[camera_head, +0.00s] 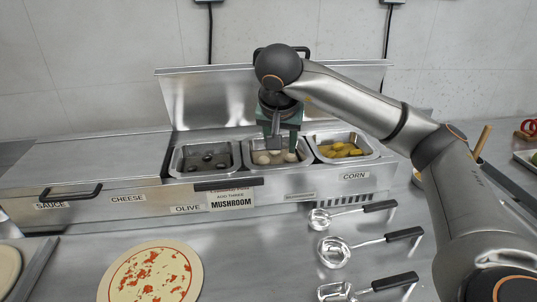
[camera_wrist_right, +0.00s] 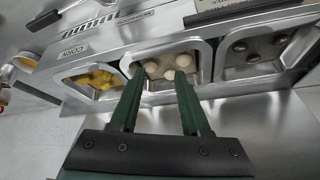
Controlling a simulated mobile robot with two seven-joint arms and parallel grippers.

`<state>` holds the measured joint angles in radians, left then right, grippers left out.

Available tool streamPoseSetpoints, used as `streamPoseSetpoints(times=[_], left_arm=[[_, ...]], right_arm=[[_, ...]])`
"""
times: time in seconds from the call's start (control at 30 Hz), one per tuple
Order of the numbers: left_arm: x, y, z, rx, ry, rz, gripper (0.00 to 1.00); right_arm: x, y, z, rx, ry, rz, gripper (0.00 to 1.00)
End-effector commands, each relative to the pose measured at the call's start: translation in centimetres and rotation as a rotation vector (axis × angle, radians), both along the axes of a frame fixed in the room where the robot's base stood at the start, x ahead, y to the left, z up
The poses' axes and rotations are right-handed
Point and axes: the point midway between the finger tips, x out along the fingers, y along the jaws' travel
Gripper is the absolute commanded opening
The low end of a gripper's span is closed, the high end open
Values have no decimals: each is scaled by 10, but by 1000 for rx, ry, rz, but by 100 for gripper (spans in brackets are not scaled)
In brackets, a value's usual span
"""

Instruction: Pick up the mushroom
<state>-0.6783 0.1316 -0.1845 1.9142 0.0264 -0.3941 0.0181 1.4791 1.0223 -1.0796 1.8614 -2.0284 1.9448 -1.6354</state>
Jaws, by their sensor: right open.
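Several pale round mushrooms (camera_wrist_right: 170,68) lie in the middle metal bin (camera_head: 249,157) of the counter unit, behind the MUSHROOM label (camera_head: 231,202). My right gripper (camera_head: 284,149) reaches down over this bin and partly hides the mushrooms in the head view. In the right wrist view, the two dark green fingers of my right gripper (camera_wrist_right: 157,76) are apart, with nothing between them. Their tips point at the mushrooms, and I cannot tell how far above them they are. My left gripper is not in view.
A bin of dark olives (camera_head: 207,157) is to the left and a bin of yellow corn (camera_head: 340,149) to the right. A raised metal lid (camera_head: 205,98) stands behind. Ladles (camera_head: 335,252) and a sauced pizza base (camera_head: 150,275) lie on the counter in front.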

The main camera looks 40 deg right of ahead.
Motion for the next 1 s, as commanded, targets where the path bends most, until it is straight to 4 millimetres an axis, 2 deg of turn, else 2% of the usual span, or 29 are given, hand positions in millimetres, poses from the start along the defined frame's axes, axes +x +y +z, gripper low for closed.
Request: streamPoseSetpoints(times=[0.03,0.1,0.2,0.37,0.6,0.83,1.0], left_arm=[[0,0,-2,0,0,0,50],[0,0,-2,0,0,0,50],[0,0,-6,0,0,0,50],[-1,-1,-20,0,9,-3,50],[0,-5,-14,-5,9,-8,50],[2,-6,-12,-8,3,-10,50],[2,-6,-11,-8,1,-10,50]], right_arm=[[-2,-12,9,-40,-8,-17,47],[-5,-22,16,-76,-11,-32,47],[-6,-29,16,-96,-10,-41,47],[1,-38,-7,-96,-7,-43,47],[14,-55,-34,-96,-8,-43,47],[20,-60,-50,-96,-8,-41,47],[27,-67,-74,-96,-9,-42,47]])
